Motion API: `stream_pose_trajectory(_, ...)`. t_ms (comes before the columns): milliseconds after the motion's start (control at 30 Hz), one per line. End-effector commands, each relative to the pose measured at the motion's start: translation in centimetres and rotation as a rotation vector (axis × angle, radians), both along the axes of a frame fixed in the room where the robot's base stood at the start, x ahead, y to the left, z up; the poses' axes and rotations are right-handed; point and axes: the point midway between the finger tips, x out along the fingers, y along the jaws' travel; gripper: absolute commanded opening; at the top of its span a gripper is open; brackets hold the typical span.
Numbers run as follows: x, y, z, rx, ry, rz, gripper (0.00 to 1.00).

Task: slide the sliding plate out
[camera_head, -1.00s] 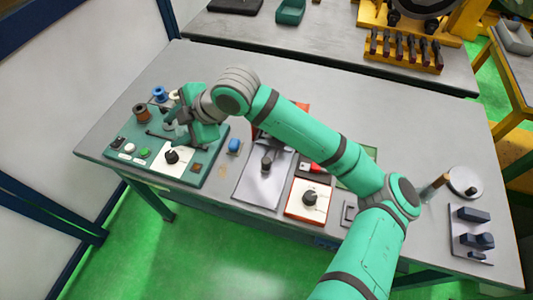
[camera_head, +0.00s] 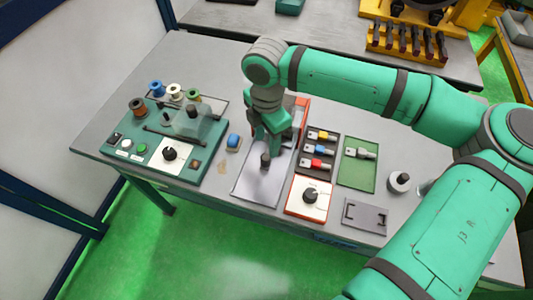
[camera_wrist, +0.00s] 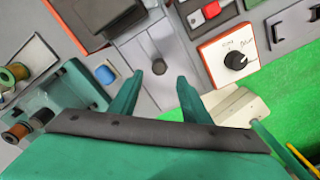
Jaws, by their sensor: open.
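The sliding plate (camera_head: 262,184) is a flat grey metal plate with a dark round knob (camera_head: 265,160) standing on it, on the table right of the green winding station. My gripper (camera_head: 268,147) is over the plate, pointing down close to the knob. In the wrist view the two green fingers (camera_wrist: 168,88) are spread apart, with the knob (camera_wrist: 157,61) beyond the fingertips and nothing between them. The plate also shows in the wrist view (camera_wrist: 135,57). My arm hides the plate's back part in the head view.
The green station (camera_head: 190,145) with wire spools and a dial stands at left. A blue button (camera_head: 233,143) lies beside the plate. Right of it are a white dial panel (camera_head: 310,198), a tray of coloured tools (camera_head: 318,150) and a green tray (camera_head: 358,162). The table front edge is near.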

Motion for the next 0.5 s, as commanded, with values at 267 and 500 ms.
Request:
stream_pose_trajectory(267, 0.0, 0.1, -5.0, 0.001, 0.001, 0.000, 0.43)
stream_pose_trajectory(500, 0.1, 0.1, -7.5, 0.002, -0.001, -0.001, 0.43)
